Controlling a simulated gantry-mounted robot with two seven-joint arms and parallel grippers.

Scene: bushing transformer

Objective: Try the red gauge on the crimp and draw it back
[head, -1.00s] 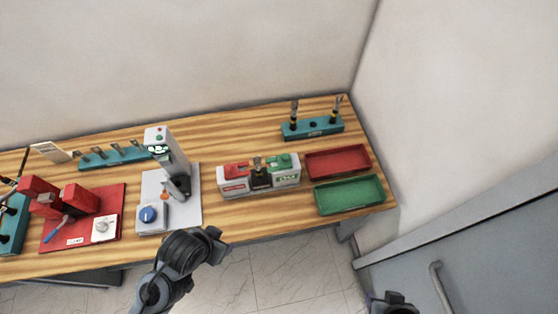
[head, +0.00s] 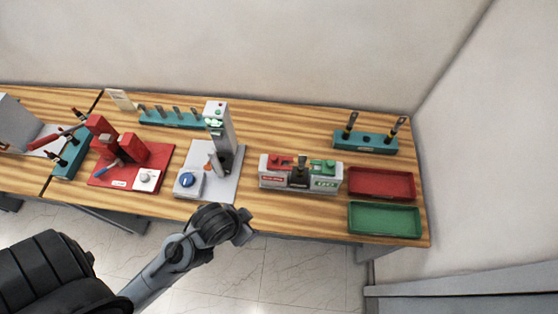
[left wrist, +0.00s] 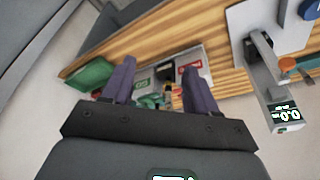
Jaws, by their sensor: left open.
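The gauge station (head: 299,187) is a pale block with a red gauge (head: 280,161) on its left and a green gauge (head: 322,166) on its right. A dark holder (head: 299,177) between them carries a small upright part, too small to tell its crimp clearly. My left gripper (left wrist: 158,88) is open and empty in the left wrist view. In the head view my left arm ends in front of the bench, left of the station. My right gripper is not in view.
A red tray (head: 381,184) and a green tray (head: 384,220) lie right of the station, with a teal rack (head: 365,143) behind. A grey press (head: 220,135) with a blue knob stands to the left. A red fixture (head: 130,165) is further left.

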